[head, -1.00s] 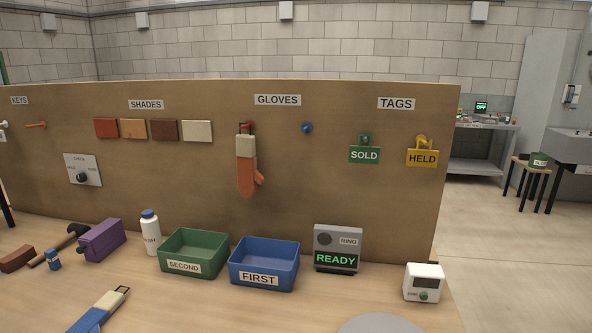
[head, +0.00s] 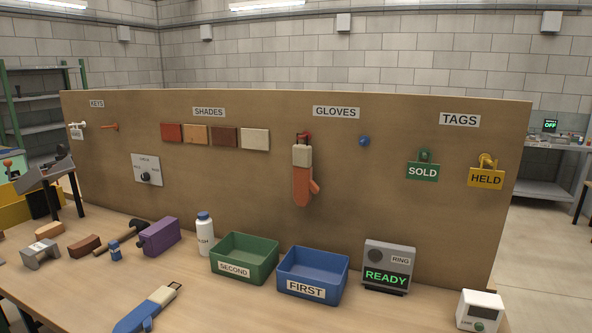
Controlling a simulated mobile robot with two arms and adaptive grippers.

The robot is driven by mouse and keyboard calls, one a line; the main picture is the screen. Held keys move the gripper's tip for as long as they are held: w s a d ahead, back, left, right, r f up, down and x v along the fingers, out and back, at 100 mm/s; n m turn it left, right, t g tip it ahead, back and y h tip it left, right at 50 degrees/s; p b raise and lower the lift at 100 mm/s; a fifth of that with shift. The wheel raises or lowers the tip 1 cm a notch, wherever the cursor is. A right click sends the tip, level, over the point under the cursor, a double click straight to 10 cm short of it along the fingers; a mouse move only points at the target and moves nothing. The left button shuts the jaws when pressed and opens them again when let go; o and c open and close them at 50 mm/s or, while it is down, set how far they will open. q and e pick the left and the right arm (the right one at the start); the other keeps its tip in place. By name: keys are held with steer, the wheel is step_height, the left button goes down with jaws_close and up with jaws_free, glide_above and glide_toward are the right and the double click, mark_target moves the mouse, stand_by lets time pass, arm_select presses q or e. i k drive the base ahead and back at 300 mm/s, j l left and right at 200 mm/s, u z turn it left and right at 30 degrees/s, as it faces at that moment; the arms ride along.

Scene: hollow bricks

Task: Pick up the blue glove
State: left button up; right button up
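The blue glove (head: 134,321) lies flat on the table near the bottom edge of the head view, left of centre. It has a cream cuff (head: 163,294) with a small loop at its end, pointing up and right. Its lower end is close to the picture's edge. An orange glove (head: 303,186) hangs from a red peg under the GLOVES label on the board. The blue peg (head: 364,141) to its right is bare. Neither of my grippers is in view.
A green SECOND bin (head: 264,270) and a blue FIRST bin (head: 337,295) stand behind and right of the glove. The table around the glove is clear.

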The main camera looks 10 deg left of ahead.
mark_target(142, 317)
steer(key=u, duration=1.3)
steer(key=i+j+z, duration=0.3)
steer(key=k, duration=0.05)
